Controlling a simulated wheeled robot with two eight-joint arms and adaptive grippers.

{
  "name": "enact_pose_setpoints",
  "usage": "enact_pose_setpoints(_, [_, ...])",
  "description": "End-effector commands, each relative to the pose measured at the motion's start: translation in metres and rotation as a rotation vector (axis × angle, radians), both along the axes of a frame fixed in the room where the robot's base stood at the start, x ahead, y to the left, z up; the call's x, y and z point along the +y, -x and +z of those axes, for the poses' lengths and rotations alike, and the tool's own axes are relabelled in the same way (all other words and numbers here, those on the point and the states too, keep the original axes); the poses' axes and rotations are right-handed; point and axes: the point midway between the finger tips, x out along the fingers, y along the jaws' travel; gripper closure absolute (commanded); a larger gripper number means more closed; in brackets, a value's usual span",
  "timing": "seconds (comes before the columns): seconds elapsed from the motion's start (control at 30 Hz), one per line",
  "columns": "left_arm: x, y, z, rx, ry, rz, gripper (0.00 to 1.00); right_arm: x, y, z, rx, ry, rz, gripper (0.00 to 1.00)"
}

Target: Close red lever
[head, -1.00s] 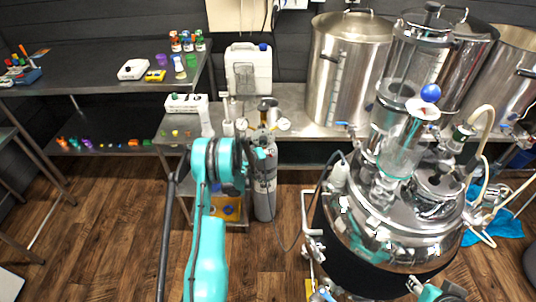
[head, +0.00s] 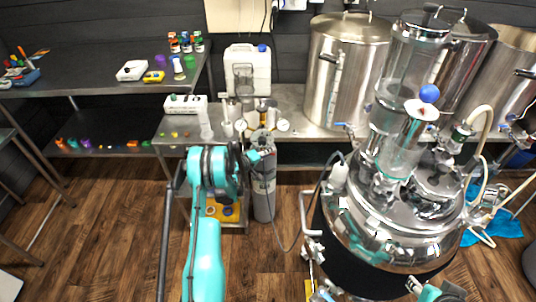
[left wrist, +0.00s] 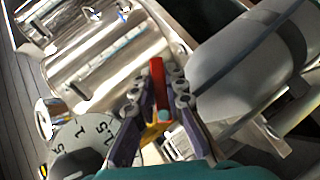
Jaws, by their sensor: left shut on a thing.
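A red lever (left wrist: 157,82) stands between the fingers of my left gripper (left wrist: 156,92) in the left wrist view, with a yellow piece at its lower end. My left gripper is shut on the lever. In the head view my left gripper (head: 263,146) is at the top of the grey gas cylinder (head: 264,188), beside the gauges. The lever is hidden or too small to tell there. A dial gauge (left wrist: 80,145) shows at lower left in the left wrist view. My right gripper is not clearly in view.
A large steel kettle (head: 395,238) with glass columns stands at right. Steel pots (head: 345,70) and a white jerrycan (head: 248,72) stand at the back. A hose hangs beside the cylinder. The wooden floor (head: 110,230) at left is open.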

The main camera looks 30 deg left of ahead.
Motion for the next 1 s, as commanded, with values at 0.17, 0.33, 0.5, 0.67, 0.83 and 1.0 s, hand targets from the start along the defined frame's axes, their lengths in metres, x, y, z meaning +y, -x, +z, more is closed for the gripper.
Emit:
enact_pose_setpoints(0.17, [-0.001, 0.000, 0.003, -0.081, 0.132, 0.001, 1.00, 0.000, 0.000, 0.000, 0.000, 0.000, 0.000, 0.60])
enact_pose_setpoints(0.33, [-0.002, -0.001, 0.007, -0.148, 0.242, 0.000, 1.00, 0.000, 0.000, 0.000, 0.000, 0.000, 0.000, 0.60])
enact_pose_setpoints(0.5, [-0.003, -0.001, 0.011, -0.199, 0.326, -0.001, 1.00, 0.000, 0.000, 0.000, 0.000, 0.000, 0.000, 0.60])
enact_pose_setpoints(0.67, [-0.003, -0.001, 0.013, -0.230, 0.377, -0.001, 1.00, 0.000, 0.000, 0.000, 0.000, 0.000, 0.000, 0.60])
enact_pose_setpoints(0.83, [-0.003, -0.001, 0.014, -0.248, 0.405, -0.001, 1.00, 0.000, 0.000, 0.000, 0.000, 0.000, 0.000, 0.60])
enact_pose_setpoints(1.0, [-0.003, -0.002, 0.015, -0.253, 0.415, -0.001, 1.00, 0.000, 0.000, 0.000, 0.000, 0.000, 0.000, 0.60])
